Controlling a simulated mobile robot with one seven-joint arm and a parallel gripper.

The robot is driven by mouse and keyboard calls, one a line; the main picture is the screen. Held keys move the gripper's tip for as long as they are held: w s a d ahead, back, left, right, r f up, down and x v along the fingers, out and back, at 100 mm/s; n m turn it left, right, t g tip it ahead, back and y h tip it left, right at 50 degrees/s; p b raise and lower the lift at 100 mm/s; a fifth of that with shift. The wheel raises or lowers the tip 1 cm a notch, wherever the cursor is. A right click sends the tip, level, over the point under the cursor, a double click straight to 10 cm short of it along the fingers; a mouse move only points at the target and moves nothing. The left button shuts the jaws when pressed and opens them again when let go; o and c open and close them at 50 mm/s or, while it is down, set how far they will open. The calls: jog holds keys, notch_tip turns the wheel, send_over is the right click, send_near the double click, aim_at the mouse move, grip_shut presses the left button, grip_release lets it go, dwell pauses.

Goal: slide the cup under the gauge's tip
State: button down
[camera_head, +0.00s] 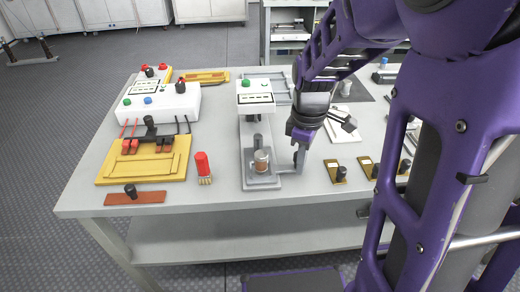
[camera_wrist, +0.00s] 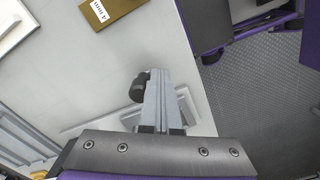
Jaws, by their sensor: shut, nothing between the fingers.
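The gauge (camera_head: 255,98) is a white-topped unit with a green button and a display, on a grey stand. A copper-brown cup (camera_head: 261,163) stands low at the front of this stand, below the gauge's grey tip (camera_head: 257,141). I cannot tell whether the two touch or line up exactly. My gripper (camera_head: 299,166) points down just right of the cup, apart from it. In the wrist view my gripper (camera_wrist: 161,78) has its fingers together with nothing between them. A black knob (camera_wrist: 139,88) shows beside the fingers; the cup is not identifiable there.
Several small brown plates with black knobs (camera_head: 340,172) lie to the right. The front table edge (camera_head: 240,211) is close to the stand.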

jog(key=shift+w+p, duration=1.5)
jog(key=shift+w, duration=4.75)
jog(key=shift+s, duration=0.1)
jog(key=shift+s, duration=0.55)
jog(key=shift+r, duration=0.1)
notch_tip(320, 180, up, 8)
jog(key=p, duration=0.6)
